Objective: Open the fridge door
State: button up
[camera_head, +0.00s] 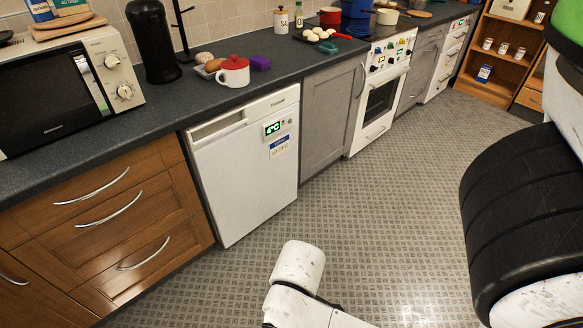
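The fridge (245,170) is a white under-counter unit in the left middle of the view, below the dark worktop. Its door is shut and its front is flush. A recessed grip (215,128) runs along the upper left of the front. A small display reading 4°C and a blue-and-white label are at the upper right. A white part of my arm shows at the bottom centre, over the floor and apart from the fridge. My gripper's fingers are not visible.
Wooden drawers (115,215) with curved metal handles stand left of the fridge. A grey cabinet (325,120) and a white oven (382,98) are to its right. The patterned floor (370,210) before them is clear.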

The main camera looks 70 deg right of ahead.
aim_at(245, 163)
jog(key=z, duration=1.3)
jog(key=i+j+z, duration=0.1)
jog(key=i, duration=0.4)
jog(key=i+j+z, duration=0.15)
jog(key=i, duration=0.3)
